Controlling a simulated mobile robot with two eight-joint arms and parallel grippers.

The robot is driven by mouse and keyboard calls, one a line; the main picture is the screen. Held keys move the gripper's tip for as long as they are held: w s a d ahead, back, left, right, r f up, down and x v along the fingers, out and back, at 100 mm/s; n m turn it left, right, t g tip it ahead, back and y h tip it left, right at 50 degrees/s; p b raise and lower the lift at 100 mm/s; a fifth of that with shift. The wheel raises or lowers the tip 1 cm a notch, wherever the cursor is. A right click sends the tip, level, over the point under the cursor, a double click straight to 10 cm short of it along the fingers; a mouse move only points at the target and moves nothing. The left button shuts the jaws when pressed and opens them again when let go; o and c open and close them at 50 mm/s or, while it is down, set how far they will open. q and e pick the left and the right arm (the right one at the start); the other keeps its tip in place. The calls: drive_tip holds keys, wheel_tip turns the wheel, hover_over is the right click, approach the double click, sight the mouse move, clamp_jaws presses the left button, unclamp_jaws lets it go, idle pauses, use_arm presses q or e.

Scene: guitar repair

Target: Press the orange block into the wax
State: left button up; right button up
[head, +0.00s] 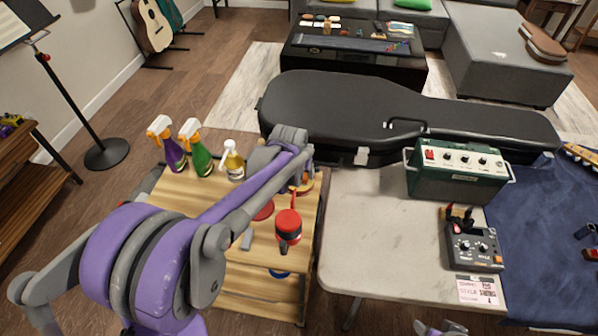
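My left arm reaches over the wooden cart (235,285), and its wrist bends down near the cart's right back corner. The fingers of my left gripper are mostly hidden behind the wrist. A small orange-tan thing (307,184) shows just below the wrist. I cannot tell whether it is the orange block, or whether it is held or resting. A flat red round thing (264,210), perhaps the wax tin, lies on the cart, partly covered by my arm. My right gripper (438,328) shows only as grey tips at the bottom edge, away from the cart.
Spray bottles (201,160) stand at the cart's back left. A red and black tool (288,228) and a small grey block (247,239) are near the front.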

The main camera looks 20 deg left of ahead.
sight(299, 174)
use_arm(q)
drive_tip(key=shift+f, duration=0.45)
idle(1.1)
drive_tip(key=shift+r+p, duration=2.15)
drive_tip(key=shift+r, duration=1.4)
